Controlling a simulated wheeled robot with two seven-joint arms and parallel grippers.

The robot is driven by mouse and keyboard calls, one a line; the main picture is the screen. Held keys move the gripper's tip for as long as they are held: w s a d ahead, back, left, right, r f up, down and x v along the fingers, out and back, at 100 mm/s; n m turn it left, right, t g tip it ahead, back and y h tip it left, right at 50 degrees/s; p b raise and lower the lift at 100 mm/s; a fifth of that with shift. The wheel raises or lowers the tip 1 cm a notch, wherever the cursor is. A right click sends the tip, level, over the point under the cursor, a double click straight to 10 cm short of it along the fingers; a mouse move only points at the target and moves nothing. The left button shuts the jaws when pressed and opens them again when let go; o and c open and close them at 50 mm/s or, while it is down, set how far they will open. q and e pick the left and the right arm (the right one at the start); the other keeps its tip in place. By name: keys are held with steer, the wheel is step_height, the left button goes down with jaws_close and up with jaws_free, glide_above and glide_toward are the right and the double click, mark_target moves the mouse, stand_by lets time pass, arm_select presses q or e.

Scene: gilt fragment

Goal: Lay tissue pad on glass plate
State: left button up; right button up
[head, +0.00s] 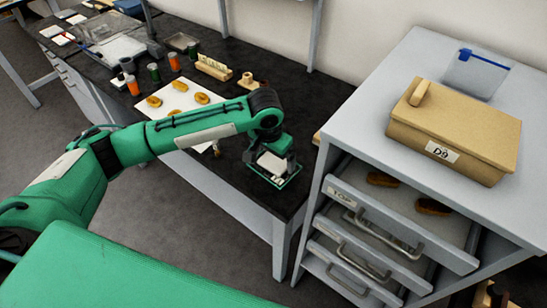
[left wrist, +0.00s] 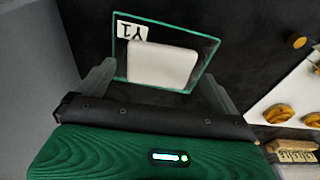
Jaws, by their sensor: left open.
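The glass plate (head: 262,176) lies on the dark bench near its front right end, under my left gripper. In the left wrist view the glass plate (left wrist: 200,45) shows green edges and a "Y1" label. The white tissue pad (left wrist: 160,65) lies flat over the plate, inside its outline, below the label. It also shows in the head view as a white pad (head: 272,163). My left gripper (left wrist: 160,80) is open, its two fingers apart on either side of the pad. In the head view the left gripper (head: 273,165) is just above the plate. My right gripper is not in view.
A white sheet (head: 180,101) with gilt fragments lies left of the gripper. A grey cabinet (head: 345,130) with open drawers stands close on the right, a tan "D9" box (head: 455,135) on top. Jars (head: 154,72) and trays stand farther back.

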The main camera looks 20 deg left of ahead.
mark_target(270, 166)
arm_select(q)
step_height(270, 166, up, 11)
steer(key=s, duration=0.1)
steer(key=shift+s+a+f, duration=0.15)
steer(key=shift+s+a, duration=0.1)
steer(key=shift+s, duration=0.05)
steer(key=shift+f, duration=0.1)
